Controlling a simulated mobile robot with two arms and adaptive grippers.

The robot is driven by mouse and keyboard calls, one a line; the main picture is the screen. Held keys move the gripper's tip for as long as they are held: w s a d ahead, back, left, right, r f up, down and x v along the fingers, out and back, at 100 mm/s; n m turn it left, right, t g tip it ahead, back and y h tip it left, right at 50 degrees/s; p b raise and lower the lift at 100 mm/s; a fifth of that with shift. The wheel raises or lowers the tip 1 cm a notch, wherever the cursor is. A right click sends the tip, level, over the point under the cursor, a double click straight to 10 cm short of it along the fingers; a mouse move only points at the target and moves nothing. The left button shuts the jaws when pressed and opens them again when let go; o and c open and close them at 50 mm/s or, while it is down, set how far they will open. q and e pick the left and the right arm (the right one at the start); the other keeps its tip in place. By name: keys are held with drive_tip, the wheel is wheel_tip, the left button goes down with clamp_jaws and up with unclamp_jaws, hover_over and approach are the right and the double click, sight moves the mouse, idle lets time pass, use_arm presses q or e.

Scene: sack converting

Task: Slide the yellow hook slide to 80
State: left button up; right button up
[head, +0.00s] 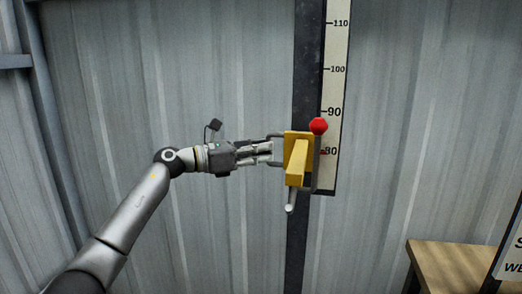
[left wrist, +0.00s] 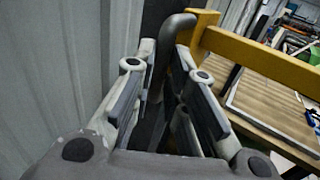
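The yellow hook slide (head: 297,160) sits on a dark vertical rail (head: 309,60) beside a pale scale strip (head: 337,50). A red knob (head: 318,126) is at its upper right. A small red mark on the slide's right side is level with about 80 on the scale. A grey rounded handle (head: 291,200) sticks out below the slide. My left gripper (head: 277,150) is at the slide's left side, with its fingers apart. In the left wrist view, a grey bent bar (left wrist: 178,27) and the yellow slide (left wrist: 262,52) are just beyond the fingertips; contact is unclear. My right gripper is out of view.
A grey corrugated wall (head: 420,100) stands behind the rail. A wooden table (head: 450,265) is at the lower right, with a sign (head: 512,255) at its edge. The space left of the rail is clear apart from my left arm.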

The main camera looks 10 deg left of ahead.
use_arm(q)
drive_tip(key=o, duration=0.4)
drive_tip(key=shift+f, duration=0.1)
drive_tip(key=shift+c, duration=0.2)
drive_tip(key=v, duration=1.2)
